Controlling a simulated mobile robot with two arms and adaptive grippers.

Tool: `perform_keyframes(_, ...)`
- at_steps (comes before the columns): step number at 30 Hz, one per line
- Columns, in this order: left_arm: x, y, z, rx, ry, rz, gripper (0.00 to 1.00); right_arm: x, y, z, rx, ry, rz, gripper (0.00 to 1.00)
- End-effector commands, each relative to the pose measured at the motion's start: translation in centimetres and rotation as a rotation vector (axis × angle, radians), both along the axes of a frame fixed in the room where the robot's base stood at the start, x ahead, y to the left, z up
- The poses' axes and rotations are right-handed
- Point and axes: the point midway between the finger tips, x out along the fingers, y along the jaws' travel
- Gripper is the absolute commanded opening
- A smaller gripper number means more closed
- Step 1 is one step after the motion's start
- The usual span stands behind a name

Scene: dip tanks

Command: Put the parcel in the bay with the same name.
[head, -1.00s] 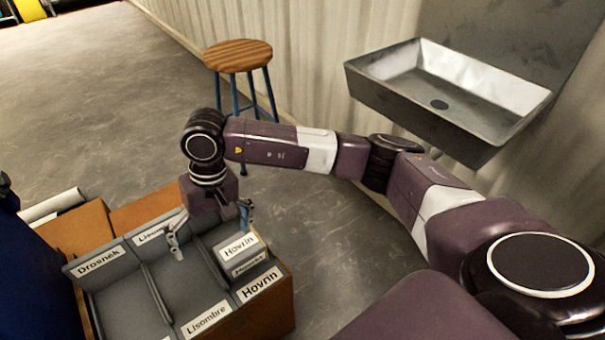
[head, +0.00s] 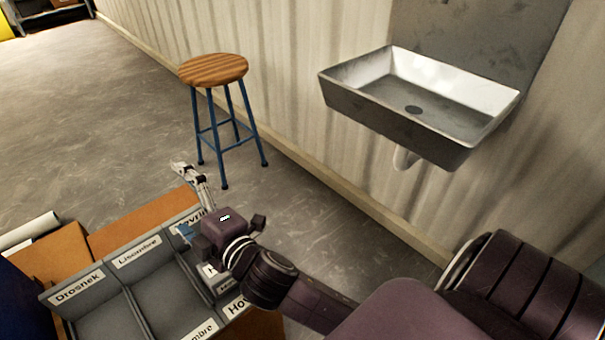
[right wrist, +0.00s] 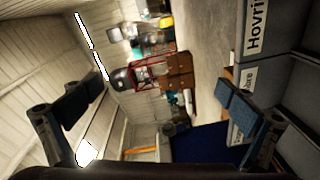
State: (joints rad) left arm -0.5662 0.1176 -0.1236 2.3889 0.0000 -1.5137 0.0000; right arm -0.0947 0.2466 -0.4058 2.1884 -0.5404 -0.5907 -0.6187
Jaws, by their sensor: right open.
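The grey parcel (head: 211,271) with white labels sits in the right bay of the grey divided tray (head: 134,306), the bay marked Hovrin at its front. My gripper and wrist hide most of the parcel and part of its label. My right gripper (head: 187,204) is open and empty, its fingers spread above the back of that bay, apart from the parcel. In the right wrist view its two fingers stand wide apart with nothing between them. My left gripper is not in view.
The bays marked Drosnek (head: 77,288) and Lisombre (head: 138,252) look empty where they show. A wooden stool (head: 213,69) and a metal sink (head: 413,105) stand by the wall.

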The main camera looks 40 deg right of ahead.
Motion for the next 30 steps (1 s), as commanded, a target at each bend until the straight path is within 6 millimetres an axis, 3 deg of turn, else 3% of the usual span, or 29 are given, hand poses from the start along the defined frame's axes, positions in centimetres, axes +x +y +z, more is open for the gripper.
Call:
perform_keyframes(1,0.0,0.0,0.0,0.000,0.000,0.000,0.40,-1.6,-2.3,-4.3,0.133,0.160,-0.081,1.00)
perform_keyframes(4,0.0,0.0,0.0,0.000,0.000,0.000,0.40,-6.4,-5.7,-12.2,0.388,0.463,-0.255,1.00)
perform_keyframes(6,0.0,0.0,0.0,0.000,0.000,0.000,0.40,-11.0,-7.1,-16.9,0.540,0.658,-0.384,1.00)
perform_keyframes(10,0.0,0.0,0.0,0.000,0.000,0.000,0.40,-19.5,-8.2,-22.6,0.745,0.942,-0.602,1.00)
perform_keyframes(13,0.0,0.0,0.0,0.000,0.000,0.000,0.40,-24.4,-8.2,-24.6,0.832,1.083,-0.723,1.00)
perform_keyframes(16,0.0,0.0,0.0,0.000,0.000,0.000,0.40,-27.1,-8.1,-25.4,0.876,1.159,-0.792,1.00)
perform_keyframes(19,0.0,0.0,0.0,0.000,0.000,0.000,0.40,-28.0,-8.1,-25.7,0.889,1.184,-0.817,1.00)
perform_keyframes(30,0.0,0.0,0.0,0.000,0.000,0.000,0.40,-27.9,-8.1,-25.7,0.886,1.183,-0.815,1.00)
